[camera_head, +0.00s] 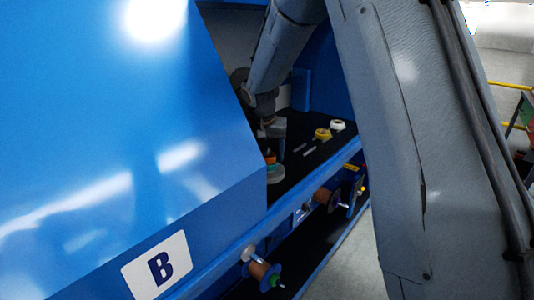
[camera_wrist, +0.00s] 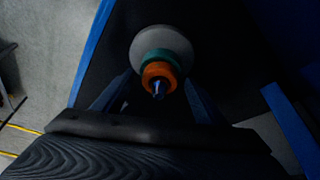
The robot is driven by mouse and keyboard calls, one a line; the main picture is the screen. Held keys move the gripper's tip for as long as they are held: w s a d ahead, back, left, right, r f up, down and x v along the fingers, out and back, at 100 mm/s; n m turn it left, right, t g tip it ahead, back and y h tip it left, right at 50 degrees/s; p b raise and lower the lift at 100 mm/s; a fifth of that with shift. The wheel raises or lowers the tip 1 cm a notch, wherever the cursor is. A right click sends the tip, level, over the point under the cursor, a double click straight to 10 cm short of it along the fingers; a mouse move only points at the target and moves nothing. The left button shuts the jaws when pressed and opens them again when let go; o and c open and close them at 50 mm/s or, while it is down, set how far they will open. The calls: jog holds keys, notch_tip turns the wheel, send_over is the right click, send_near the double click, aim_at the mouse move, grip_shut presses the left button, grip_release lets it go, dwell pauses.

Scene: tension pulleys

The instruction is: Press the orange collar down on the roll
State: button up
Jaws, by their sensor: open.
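The orange collar (camera_wrist: 158,71) sits around a thin metal spindle, above a teal ring and a pale round roll (camera_wrist: 148,40). In the head view the orange collar (camera_head: 270,158) shows small at the dark shelf's near edge, on top of the grey-green roll (camera_head: 276,174). My gripper (camera_head: 271,130) is above the collar, apart from it in the head view. In the wrist view the open fingers of my gripper (camera_wrist: 160,84) lie to the left and right of the collar, with nothing held. Whether the collar is fully seated on the roll cannot be told.
A yellow roll (camera_head: 322,134) and a white roll (camera_head: 337,125) stand farther back on the black shelf (camera_head: 296,168). The blue housing (camera_head: 120,130) closes in on the left. Two brown spools (camera_head: 262,270) (camera_head: 324,196) stick out below the blue rail.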

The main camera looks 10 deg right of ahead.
jog(key=b+v, duration=0.1)
jog(key=v, duration=0.6)
jog(key=shift+s+r, duration=0.15)
jog(key=shift+r, duration=0.2)
jog(key=shift+f, duration=0.1)
